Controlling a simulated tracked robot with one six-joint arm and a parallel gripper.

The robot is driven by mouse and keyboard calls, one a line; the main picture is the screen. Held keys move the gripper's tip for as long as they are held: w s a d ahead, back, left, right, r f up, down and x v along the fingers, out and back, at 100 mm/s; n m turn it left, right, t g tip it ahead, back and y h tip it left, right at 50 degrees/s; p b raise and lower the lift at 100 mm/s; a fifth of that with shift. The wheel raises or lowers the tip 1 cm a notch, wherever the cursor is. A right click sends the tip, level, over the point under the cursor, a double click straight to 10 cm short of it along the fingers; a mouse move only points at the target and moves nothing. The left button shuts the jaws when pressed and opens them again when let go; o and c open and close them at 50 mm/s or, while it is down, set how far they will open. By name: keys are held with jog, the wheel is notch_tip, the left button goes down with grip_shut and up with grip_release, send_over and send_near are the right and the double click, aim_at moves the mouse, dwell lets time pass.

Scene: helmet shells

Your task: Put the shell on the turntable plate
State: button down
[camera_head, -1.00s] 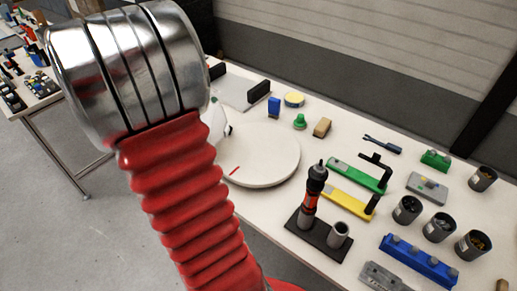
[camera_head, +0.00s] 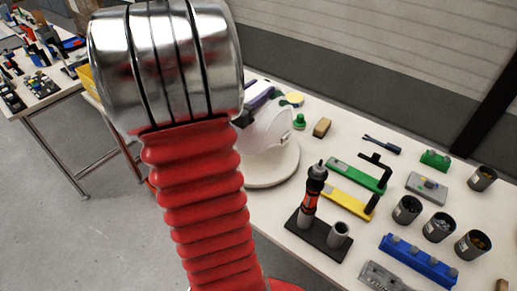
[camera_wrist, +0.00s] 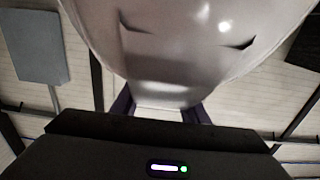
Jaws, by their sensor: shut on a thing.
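The white, glossy helmet shell (camera_head: 272,132) is in my gripper, over the back part of the turntable plate in the head view. The round white turntable plate (camera_head: 277,174) shows its front and right rim; the shell and my arm hide the rest. I cannot tell whether the shell touches the plate. In the wrist view the shell (camera_wrist: 190,50) fills the top middle, with dark slots in its surface. My gripper (camera_wrist: 160,110) shows purple fingers shut at the shell's lower edge. In the head view my arm hides most of the gripper.
A tool stand (camera_head: 315,235) with a red and black screwdriver stands right of the plate. Green (camera_head: 357,174) and yellow (camera_head: 346,201) fixtures lie behind it. A green button (camera_head: 299,121) and a tan block (camera_head: 322,127) sit behind the plate. Dark cups (camera_head: 407,209) stand farther right.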

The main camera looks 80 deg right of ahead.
jog(key=shift+f, duration=2.9)
jog(key=shift+f, duration=2.1)
jog(key=c, duration=1)
grip_release()
jog(key=shift+f, duration=0.1)
jog(key=shift+c, duration=0.2)
